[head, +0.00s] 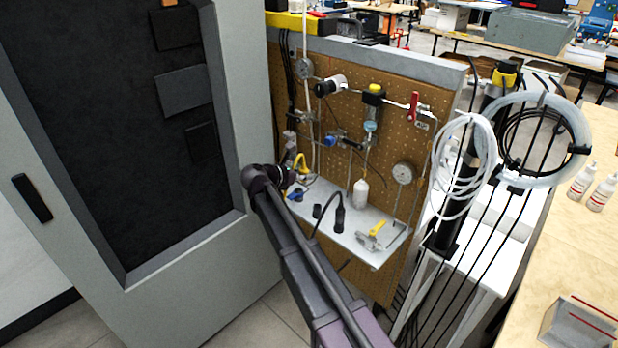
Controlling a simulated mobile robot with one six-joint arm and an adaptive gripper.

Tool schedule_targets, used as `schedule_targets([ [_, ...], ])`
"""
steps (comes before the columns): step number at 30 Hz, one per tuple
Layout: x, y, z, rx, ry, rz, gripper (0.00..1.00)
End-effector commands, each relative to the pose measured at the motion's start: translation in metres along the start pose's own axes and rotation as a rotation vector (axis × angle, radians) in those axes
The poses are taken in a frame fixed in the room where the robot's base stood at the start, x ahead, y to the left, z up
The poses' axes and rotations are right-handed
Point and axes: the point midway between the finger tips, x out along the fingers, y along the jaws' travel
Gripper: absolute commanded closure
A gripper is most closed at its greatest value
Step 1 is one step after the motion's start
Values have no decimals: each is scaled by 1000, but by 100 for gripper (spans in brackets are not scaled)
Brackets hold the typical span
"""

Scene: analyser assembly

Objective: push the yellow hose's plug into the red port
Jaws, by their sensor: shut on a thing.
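The yellow hose (301,161) shows as a short curved piece at the left of the brown pegboard, just beyond the end of my arm. My gripper (291,176) is at the pegboard's left edge, small and partly covered by my wrist. It is shut on the hose's plug end, which is too small and covered to see clearly. I cannot make out the red port or tell whether the plug touches it.
A white shelf (375,250) below carries a black fitting and a yellow-handled valve (377,228). Gauges, a red lever (414,110) and pipes stick out of the pegboard (345,112). A grey cabinet (190,270) stands close at left. Coiled white tubing (462,165) hangs at right.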

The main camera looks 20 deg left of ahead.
Motion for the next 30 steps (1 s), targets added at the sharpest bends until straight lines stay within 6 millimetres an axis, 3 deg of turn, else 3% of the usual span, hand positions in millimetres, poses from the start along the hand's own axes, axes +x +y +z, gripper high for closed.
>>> schedule_targets([
  [15, -4, 46, 5, 0, 0, 1, 100],
  [30, -4, 87, -3, 0, 0, 0, 100],
])
